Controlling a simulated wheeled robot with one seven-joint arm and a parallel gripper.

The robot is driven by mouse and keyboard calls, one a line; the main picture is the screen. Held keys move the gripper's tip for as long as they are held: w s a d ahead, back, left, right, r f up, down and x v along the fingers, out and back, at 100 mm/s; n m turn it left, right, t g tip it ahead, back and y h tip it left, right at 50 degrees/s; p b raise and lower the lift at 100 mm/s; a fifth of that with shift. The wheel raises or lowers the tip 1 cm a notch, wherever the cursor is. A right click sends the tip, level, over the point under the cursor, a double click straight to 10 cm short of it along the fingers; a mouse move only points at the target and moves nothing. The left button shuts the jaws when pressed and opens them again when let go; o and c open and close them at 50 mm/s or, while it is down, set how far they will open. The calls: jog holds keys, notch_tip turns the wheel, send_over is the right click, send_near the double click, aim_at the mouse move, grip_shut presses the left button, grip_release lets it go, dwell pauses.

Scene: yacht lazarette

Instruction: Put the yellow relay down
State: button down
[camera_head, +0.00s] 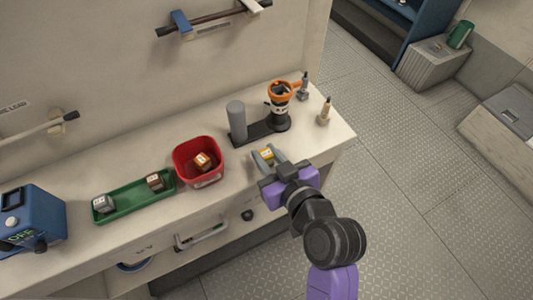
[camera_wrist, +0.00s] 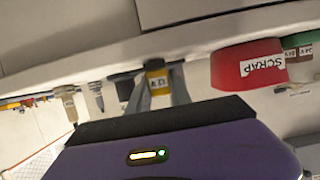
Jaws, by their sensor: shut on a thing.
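The yellow relay (camera_head: 266,154) is between the fingers of my gripper (camera_head: 267,156), over the front right part of the counter.
A red bin (camera_head: 183,152) marked SCRAP holds a relay, left of my gripper. A green tray (camera_head: 128,200) holds two relays. A dark stand (camera_head: 262,131) with a grey cylinder and orange-topped holder is behind. Small bottles (camera_head: 324,112) stand back right. Bare counter (camera_head: 310,150) lies to the right.

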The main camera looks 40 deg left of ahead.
jog(key=shift+f, duration=0.1)
jog(key=shift+f, duration=0.1)
jog(key=c, duration=1.2)
grip_release()
jog(key=shift+o, duration=0.2)
jog(key=shift+r, duration=0.25)
jog(key=b+v, duration=0.1)
jog(key=v, duration=1.1)
jog(key=shift+d+f, duration=0.1)
jog(key=shift+f, duration=0.05)
